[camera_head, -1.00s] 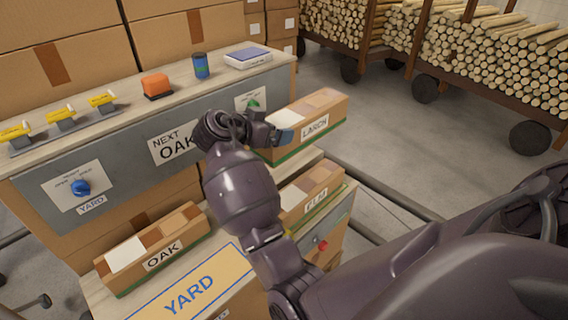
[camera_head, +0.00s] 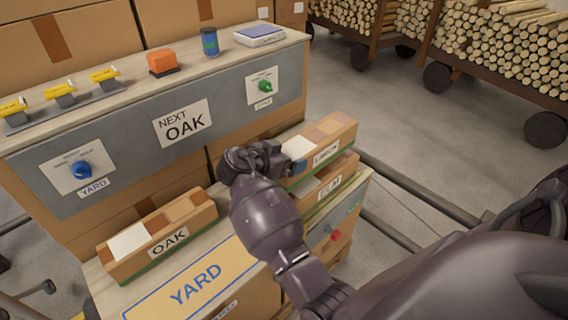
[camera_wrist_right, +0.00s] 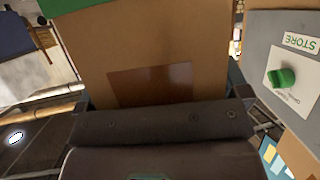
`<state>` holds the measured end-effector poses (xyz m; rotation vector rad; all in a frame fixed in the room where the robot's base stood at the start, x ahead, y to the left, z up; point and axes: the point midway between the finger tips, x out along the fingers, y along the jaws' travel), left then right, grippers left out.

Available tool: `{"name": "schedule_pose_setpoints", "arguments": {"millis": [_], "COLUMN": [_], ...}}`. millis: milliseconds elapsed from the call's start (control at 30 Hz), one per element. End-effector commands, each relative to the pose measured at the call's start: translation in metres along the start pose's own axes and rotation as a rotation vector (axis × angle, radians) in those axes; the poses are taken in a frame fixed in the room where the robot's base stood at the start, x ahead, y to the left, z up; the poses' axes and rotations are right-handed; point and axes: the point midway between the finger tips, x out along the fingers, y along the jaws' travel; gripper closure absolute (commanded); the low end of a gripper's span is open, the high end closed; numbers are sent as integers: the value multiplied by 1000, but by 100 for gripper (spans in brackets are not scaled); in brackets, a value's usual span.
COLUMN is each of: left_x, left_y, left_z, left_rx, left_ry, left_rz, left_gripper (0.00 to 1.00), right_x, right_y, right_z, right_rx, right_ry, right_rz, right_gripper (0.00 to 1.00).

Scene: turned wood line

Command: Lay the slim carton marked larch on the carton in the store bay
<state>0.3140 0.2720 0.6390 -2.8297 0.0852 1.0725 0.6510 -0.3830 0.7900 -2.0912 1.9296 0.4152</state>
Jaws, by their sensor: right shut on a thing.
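The slim carton marked larch (camera_head: 338,133) is brown with a white label patch and a green lower edge. My right gripper (camera_head: 297,164) is shut on its near left end. The larch carton is over the carton marked elm (camera_head: 342,172), roughly in line with it. I cannot tell whether the two touch. The elm carton lies on the right of the low bench, and my gripper and the larch carton partly hide it. In the right wrist view the held larch carton (camera_wrist_right: 205,45) fills the middle, up against my gripper. My left gripper is not in view.
The oak carton (camera_head: 160,236) lies on the left, behind the YARD plate (camera_head: 195,287). A grey panel (camera_head: 225,125) with a NEXT OAK sign (camera_head: 183,123), a blue knob (camera_head: 82,170) and a green knob (camera_head: 265,86) stands behind. Floor to the right is clear up to the log carts (camera_head: 485,70).

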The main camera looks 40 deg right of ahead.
Motion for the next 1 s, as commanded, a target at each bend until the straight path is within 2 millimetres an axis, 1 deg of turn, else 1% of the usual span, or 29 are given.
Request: {"name": "schedule_pose_setpoints", "arguments": {"millis": [33,133,333,567,600,633,1000], "left_x": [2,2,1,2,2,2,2], "left_y": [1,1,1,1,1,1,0], "left_z": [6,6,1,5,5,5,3], "left_rx": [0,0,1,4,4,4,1], "left_ry": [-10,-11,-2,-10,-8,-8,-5], "left_rz": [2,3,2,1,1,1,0], "left_gripper": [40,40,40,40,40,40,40], "right_x": [5,9,8,10,10,10,8], "right_y": [0,0,0,0,0,0,0], "right_z": [12,21,20,24,24,24,20], "right_rx": [-8,-5,2,0,0,0,1], "right_ry": [2,2,2,1,-1,-1,0], "right_rz": [2,1,-1,0,1,1,0], "right_gripper": [43,43,43,43,2,0,0]}}
